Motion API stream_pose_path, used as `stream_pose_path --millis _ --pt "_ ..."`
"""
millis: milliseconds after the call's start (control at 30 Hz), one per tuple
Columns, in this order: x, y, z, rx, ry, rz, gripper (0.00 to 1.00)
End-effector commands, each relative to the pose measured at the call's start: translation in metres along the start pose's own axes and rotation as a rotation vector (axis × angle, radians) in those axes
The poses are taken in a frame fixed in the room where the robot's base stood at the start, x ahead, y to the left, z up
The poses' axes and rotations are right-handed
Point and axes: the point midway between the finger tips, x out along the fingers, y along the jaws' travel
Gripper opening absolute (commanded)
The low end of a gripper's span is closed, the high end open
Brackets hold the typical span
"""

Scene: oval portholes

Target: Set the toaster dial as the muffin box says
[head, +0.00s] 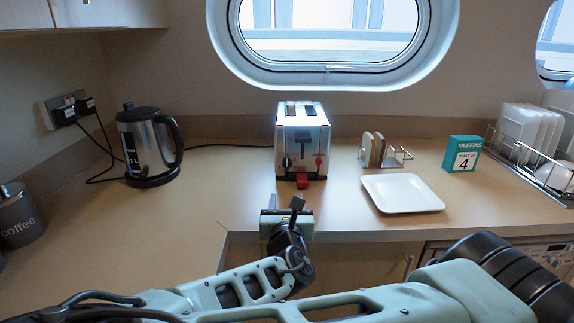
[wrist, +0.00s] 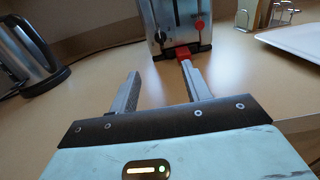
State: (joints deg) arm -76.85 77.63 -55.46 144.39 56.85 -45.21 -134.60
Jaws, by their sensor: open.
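The toaster (head: 302,140) is a shiny metal box with two slots on top, standing against the back wall below the porthole. Its front carries a red round knob (head: 319,161) on the right and a dark round one (head: 286,162) on the left. A red block (head: 302,181) sits low at the front. The knob markings are too small to read. The teal muffin box (head: 463,153) reads "MUFFINS" and a large "4". My gripper (head: 284,204) is open and empty in front of the toaster, apart from it. In the wrist view, its fingers (wrist: 160,72) point toward the toaster (wrist: 178,18).
A kettle (head: 148,147) and a coffee tin (head: 18,216) stand on the left. A toast rack (head: 398,156), a white plate (head: 402,193) and a dish rack (head: 530,165) are on the right. The counter between kettle and toaster is clear except for a cable.

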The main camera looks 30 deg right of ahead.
Motion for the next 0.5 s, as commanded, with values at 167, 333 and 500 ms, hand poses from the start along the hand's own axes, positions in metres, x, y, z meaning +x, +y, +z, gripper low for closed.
stream_pose_path --millis 167,333,500 --pt "0.022 -0.002 0.001 0.001 0.000 -0.006 0.48" --pt "0.054 -0.002 0.002 0.002 0.001 -0.005 0.48" --pt "0.089 -0.003 0.002 0.002 0.001 -0.006 0.48"
